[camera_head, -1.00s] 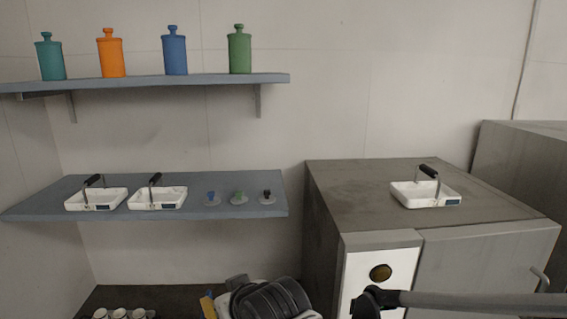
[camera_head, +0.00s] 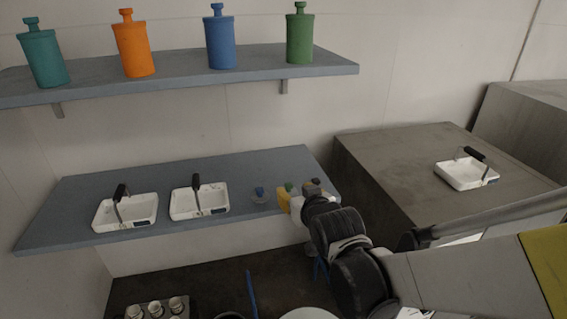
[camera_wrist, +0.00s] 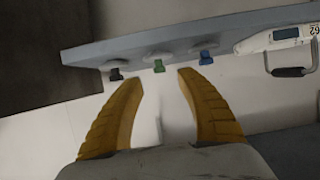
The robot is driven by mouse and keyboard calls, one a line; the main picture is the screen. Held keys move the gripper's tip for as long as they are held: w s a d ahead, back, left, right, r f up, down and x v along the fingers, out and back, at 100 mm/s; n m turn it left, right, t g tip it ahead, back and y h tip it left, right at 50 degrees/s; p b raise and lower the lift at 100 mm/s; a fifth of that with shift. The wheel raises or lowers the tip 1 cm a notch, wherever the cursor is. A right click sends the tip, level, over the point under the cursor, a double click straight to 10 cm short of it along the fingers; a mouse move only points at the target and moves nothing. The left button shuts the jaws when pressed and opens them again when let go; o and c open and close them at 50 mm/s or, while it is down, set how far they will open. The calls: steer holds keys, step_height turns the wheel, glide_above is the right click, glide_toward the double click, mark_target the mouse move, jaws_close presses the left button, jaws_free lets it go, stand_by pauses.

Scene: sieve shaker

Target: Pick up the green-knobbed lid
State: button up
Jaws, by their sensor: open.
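The green-knobbed lid (camera_wrist: 158,66) sits on the blue-grey lower shelf (camera_wrist: 110,52) in the wrist view, between a black-knobbed lid (camera_wrist: 116,74) and a blue-knobbed lid (camera_wrist: 206,58). This view appears upside down, so the knobs point downward in it. My gripper (camera_wrist: 160,79) is open and empty, its two yellow fingers apart on either side of the green knob's line. I cannot tell the remaining distance. In the head view my gripper (camera_head: 284,198) is at the shelf's front right, and only the green knob's top (camera_head: 289,187) shows behind it.
Two white trays with black handles (camera_head: 126,213) (camera_head: 200,201) stand on the shelf to the left. An upper shelf (camera_head: 180,80) carries several coloured bottles. A grey cabinet (camera_head: 400,160) with another white tray (camera_head: 466,174) stands at right.

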mark_target(290, 186)
steer(key=shift+w+a+f, duration=0.2)
steer(key=shift+w+f, duration=0.05)
steer(key=shift+w, duration=0.3)
steer(key=x, duration=0.5)
steer(key=shift+p, duration=0.4)
steer(key=shift+d, duration=0.1)
steer(key=c, duration=1)
